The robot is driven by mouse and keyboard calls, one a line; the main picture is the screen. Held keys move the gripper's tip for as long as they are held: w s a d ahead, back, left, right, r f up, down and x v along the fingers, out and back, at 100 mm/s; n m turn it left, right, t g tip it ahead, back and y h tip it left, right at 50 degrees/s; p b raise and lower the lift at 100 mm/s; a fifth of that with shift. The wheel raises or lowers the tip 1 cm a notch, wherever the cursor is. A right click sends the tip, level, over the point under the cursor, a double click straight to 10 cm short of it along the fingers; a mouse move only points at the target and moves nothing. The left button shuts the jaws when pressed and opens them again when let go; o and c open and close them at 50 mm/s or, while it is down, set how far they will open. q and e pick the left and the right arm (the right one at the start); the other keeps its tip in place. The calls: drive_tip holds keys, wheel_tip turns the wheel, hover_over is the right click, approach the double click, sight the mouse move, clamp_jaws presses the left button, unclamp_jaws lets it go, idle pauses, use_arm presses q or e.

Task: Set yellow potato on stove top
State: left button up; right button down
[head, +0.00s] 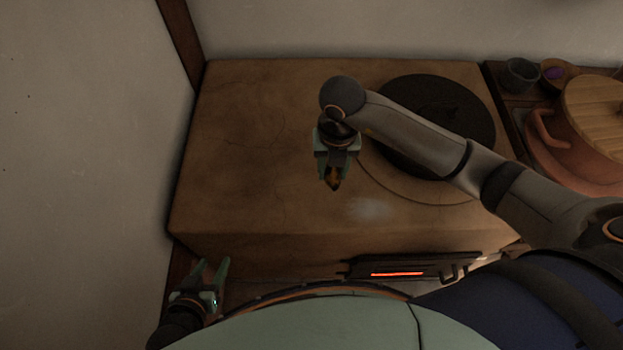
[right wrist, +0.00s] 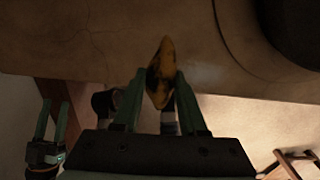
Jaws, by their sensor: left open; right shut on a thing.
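The yellow potato (right wrist: 160,72), with dark patches, is between the fingers of my right gripper (right wrist: 160,100) in the right wrist view. In the head view the right gripper (head: 334,184) is shut on the potato (head: 334,183), which mostly hides behind the fingers. It is over the middle of the brown stove top (head: 250,150); I cannot tell whether the potato touches the surface. My left gripper (head: 211,270) is open and empty, low at the front left, in front of the stove. It also shows at the left of the right wrist view (right wrist: 52,120).
A round dark plate (head: 450,95) is set in the stove top's right side, partly behind my right arm. A glowing firebox door (head: 400,268) is on the stove's front. At right are a clay pot (head: 560,150) with wooden lid (head: 598,105) and small cups (head: 520,75). The stove's left half is clear.

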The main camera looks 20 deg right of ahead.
hover_over(313, 191)
wheel_tip(313, 191, down, 5)
drive_tip(key=shift+s+d+f+b, duration=0.1)
drive_tip(key=shift+b, duration=0.25)
drive_tip(key=shift+f, duration=1.65)
drive_tip(key=shift+f+b, duration=0.1)
drive_tip(key=shift+b, duration=0.2)
drive_tip(key=shift+c, duration=2.2)
unclamp_jaws()
wheel_tip(313, 191, up, 12)
drive_tip(key=p, duration=0.1)
drive_tip(key=shift+p, duration=0.35)
